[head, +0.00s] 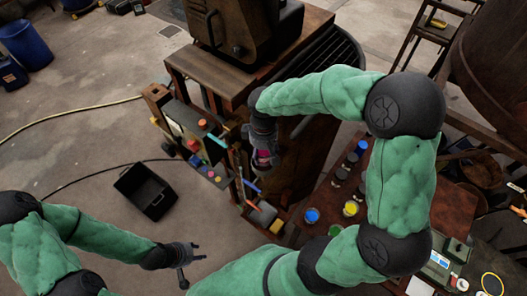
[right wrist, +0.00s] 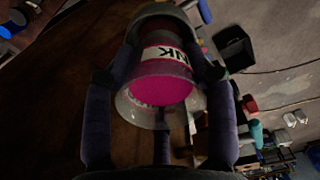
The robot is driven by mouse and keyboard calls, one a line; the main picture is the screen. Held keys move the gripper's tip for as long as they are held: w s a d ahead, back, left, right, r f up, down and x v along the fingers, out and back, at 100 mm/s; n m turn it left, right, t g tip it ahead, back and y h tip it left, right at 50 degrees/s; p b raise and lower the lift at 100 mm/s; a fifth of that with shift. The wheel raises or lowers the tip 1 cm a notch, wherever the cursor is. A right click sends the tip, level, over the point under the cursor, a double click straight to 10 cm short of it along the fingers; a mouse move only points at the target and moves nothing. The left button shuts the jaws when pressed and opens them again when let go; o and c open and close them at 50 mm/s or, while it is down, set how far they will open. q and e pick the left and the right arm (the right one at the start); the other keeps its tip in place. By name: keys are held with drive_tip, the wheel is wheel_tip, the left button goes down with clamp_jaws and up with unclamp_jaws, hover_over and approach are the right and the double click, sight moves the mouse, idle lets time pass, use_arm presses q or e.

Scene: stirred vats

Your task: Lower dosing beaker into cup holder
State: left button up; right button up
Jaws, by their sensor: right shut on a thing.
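The dosing beaker (right wrist: 160,85) is clear, with bright pink contents and a white label partly reading "NK". My right gripper (right wrist: 160,68) is shut around its sides. In the head view the beaker (head: 263,158) shows as a small pink patch under my right gripper (head: 262,146), beside the dark brown machine. I cannot clearly make out the cup holder in either view, nor tell whether the beaker touches it. My left gripper (head: 191,267) is at the lower left, empty, with its fingers apart.
A control panel (head: 190,130) with coloured buttons stands left of the beaker. A black crate (head: 145,190) lies on the floor. The brown table (head: 425,205) on the right carries blue (head: 312,215), yellow (head: 351,208) and green (head: 335,230) pots. The floor around the crate is mostly free.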

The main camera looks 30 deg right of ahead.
drive_tip(key=shift+f+b, duration=1)
drive_tip(key=shift+f, duration=0.25)
drive_tip(key=o, duration=1.4)
wheel_tip(320, 180, up, 12)
idle(0.4)
